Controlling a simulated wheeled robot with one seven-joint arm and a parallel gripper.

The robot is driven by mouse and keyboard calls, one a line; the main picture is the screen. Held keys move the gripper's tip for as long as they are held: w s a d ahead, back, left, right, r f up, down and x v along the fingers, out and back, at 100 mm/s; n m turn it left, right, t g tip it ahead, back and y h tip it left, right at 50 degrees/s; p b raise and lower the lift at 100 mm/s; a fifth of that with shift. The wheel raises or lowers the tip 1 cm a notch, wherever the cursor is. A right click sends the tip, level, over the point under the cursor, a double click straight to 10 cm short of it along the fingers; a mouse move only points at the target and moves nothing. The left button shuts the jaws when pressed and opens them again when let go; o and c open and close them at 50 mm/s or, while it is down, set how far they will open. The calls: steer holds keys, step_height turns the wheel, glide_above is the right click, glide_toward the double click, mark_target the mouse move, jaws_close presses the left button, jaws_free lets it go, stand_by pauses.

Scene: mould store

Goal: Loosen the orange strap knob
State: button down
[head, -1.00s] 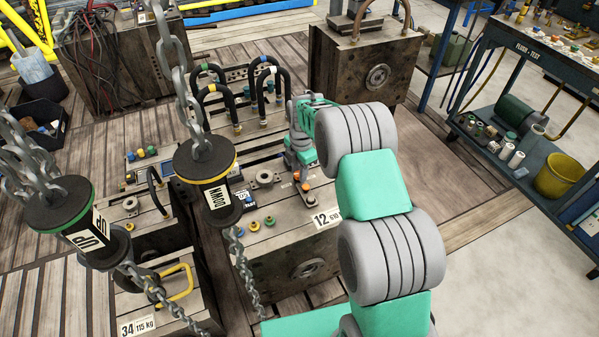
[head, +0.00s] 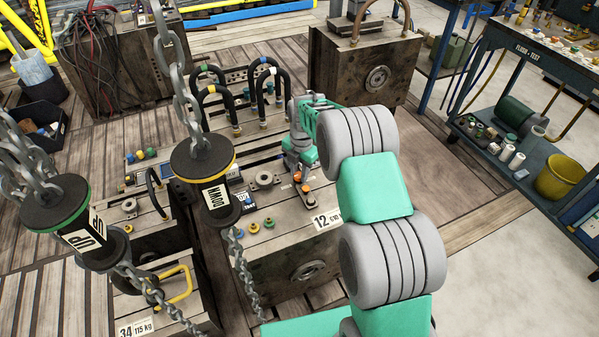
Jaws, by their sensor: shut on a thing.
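My gripper (head: 299,174) is at the end of my green and grey arm, low over the mould block labelled 12 (head: 285,241). It points down and its fingers are small and partly hidden by my wrist. It is shut on the orange strap knob (head: 297,177), at the right part of the block's top. A second orange piece (head: 305,188) shows just in front of it. The strap itself and the exact finger contact are too small to make out.
Chains with the black UP control (head: 62,213) and DOWN control (head: 204,163) hang at the left, in front of the blocks. Black hose loops (head: 262,85) stand behind the gripper. A blue cart (head: 541,160) stands at the right. Wooden floor between is clear.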

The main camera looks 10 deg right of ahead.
steer(key=c, duration=1.1)
jaws_free()
step_height(320, 180, up, 8)
steer(key=shift+s+d+f, duration=0.1)
steer(key=shift+s+d, duration=0.05)
steer(key=s+r+m+t+p, duration=0.1)
steer(key=s+r+m+p, duration=0.8)
steer(key=r, duration=0.9)
steer(key=s+r+m+t+p, duration=0.1)
steer(key=s+r+m, duration=0.1)
steer(key=s+m, duration=0.6)
steer(key=s+r+m+p, duration=0.2)
steer(key=s+r+m, duration=0.1)
steer(key=s+m, duration=0.5)
steer(key=s, duration=0.3)
steer(key=shift+a+m+t, duration=0.2)
steer(key=shift+m+t, duration=0.2)
